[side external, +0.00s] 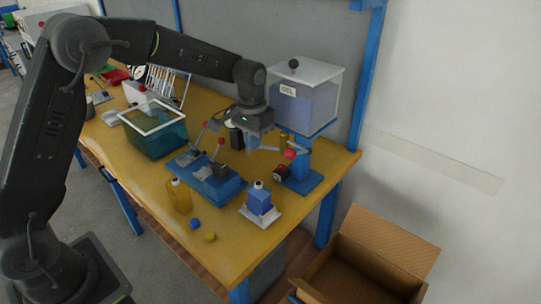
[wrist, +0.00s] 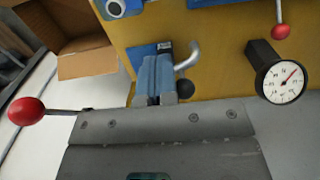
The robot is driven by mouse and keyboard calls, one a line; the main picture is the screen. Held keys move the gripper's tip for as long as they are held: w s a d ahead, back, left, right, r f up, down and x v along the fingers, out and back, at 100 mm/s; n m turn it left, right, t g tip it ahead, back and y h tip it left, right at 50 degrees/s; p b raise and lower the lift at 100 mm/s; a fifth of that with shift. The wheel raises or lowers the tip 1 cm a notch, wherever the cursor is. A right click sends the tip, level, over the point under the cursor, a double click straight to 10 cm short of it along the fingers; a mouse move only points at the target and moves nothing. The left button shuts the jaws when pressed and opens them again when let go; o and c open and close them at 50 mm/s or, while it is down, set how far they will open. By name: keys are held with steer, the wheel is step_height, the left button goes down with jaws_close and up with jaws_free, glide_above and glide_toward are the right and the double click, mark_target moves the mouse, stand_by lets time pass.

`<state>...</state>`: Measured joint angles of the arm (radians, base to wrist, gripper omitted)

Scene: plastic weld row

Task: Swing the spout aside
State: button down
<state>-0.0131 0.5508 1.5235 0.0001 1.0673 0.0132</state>
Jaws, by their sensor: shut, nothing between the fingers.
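The gel dispenser (side external: 304,100) is a clear-lidded tank labelled GEL on a blue stand at the table's back right. In the wrist view a curved grey pipe, which looks like its spout (wrist: 190,54), hooks round just right of my fingers. A black ball (wrist: 185,88) shows near it. My gripper (side external: 252,147) is below and left of the tank, pointing down. Its blue fingers (wrist: 157,70) are shut and empty, close beside the spout; I cannot tell whether they touch it. A red-knobbed lever (side external: 289,154) stands by the dispenser; its knob (wrist: 27,110) is left in the wrist view.
A round dial gauge (wrist: 283,81) is to the right in the wrist view. A blue fixture (side external: 208,182) with red-knobbed levers is left of my gripper. A blue bottle (side external: 259,203) stands nearer the table front. An open cardboard box (side external: 385,240) is beyond the table's right end.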

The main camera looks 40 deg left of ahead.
steer(key=shift+w+a, duration=0.55)
steer(key=shift+a, duration=0.05)
steer(key=shift+w+a, duration=0.4)
steer(key=shift+w, duration=0.15)
steer(key=shift+s, duration=0.15)
step_height(320, 180, up, 7)
steer(key=s, duration=0.1)
stand_by(0.9)
steer(key=shift+s, duration=0.1)
